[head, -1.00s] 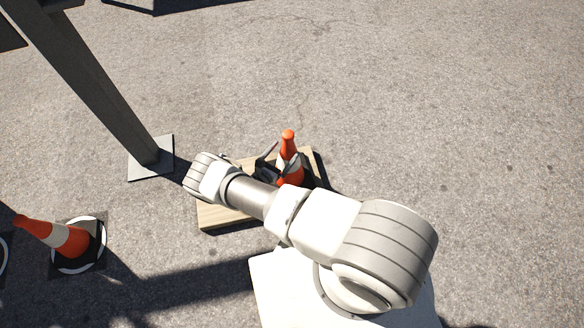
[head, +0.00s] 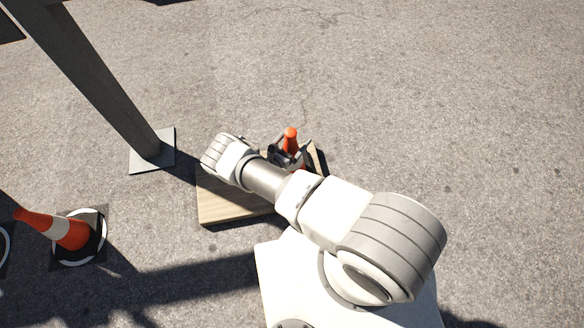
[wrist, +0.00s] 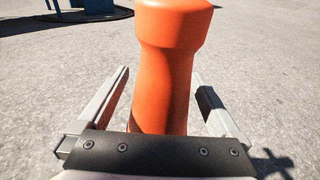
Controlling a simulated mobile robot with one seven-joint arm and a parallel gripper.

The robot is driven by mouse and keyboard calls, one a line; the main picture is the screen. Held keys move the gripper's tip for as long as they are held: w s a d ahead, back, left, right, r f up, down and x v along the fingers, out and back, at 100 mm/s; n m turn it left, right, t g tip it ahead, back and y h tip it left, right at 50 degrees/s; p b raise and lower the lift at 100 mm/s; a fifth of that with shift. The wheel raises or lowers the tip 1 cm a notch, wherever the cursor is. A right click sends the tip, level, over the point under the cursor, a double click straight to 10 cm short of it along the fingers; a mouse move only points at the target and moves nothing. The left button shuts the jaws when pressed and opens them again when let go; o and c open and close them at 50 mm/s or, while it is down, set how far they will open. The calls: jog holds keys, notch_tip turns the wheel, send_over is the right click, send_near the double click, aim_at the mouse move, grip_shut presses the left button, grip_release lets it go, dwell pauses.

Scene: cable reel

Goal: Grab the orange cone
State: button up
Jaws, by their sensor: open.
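The orange cone (head: 290,140) stands upright on a wooden board (head: 228,207); its lower part is mostly hidden by my arm and gripper. In the wrist view the cone's orange top (wrist: 168,70) rises between my two open fingers, with a visible gap on each side. My gripper (head: 283,152) is at the cone's upper part in the head view. It also shows in the wrist view (wrist: 165,95), open and around the cone without closing on it.
Another orange and white cone (head: 62,232) stands on a black base at the left. A dark slanted post (head: 95,85) with a square foot plate (head: 152,155) rises just left of the board. Open asphalt lies to the right and beyond.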

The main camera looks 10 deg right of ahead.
grip_shut()
dwell(0.3)
jog(key=shift+r, duration=0.2)
